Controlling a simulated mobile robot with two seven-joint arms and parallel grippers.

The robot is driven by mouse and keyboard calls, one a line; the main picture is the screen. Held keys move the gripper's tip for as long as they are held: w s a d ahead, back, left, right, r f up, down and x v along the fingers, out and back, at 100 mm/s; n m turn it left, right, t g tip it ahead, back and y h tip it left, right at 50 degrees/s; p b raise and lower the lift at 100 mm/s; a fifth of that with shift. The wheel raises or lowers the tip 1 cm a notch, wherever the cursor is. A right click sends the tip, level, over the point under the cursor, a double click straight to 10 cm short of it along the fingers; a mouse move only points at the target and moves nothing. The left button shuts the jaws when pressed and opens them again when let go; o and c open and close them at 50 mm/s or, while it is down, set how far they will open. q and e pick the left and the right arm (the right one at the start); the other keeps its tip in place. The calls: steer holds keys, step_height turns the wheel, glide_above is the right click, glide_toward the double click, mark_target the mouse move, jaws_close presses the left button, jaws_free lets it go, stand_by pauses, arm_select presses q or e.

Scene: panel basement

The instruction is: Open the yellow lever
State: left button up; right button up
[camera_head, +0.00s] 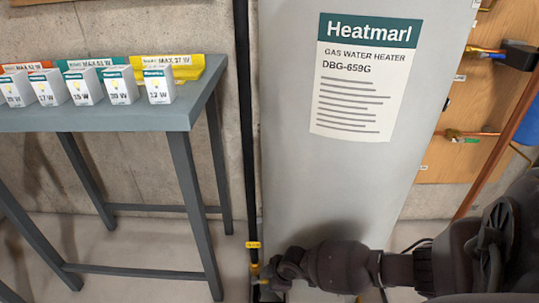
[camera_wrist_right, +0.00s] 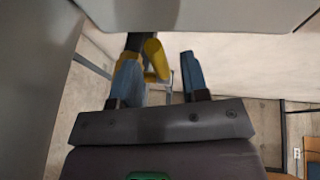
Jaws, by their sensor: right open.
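The yellow lever (camera_head: 255,268) is low on the black vertical pipe (camera_head: 245,150), left of the water heater's base in the head view. It is small there and partly covered by my right gripper (camera_head: 266,281), which is right beside it. In the right wrist view, the yellow lever (camera_wrist_right: 156,58) shows between the two blue fingers, nearer the left finger. The fingers stand apart, and a gap shows between the lever and the right finger. I cannot tell whether the left finger touches the lever. My left gripper is out of view.
The grey water heater (camera_head: 330,190) with its label stands just right of the pipe. A grey table (camera_head: 100,121) with several small bulb boxes is at the left. A wooden panel (camera_head: 460,100) with copper pipes is at the right.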

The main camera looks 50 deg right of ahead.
jaws_close()
stand_by(0.3)
steer(key=shift+w+r, duration=0.1)
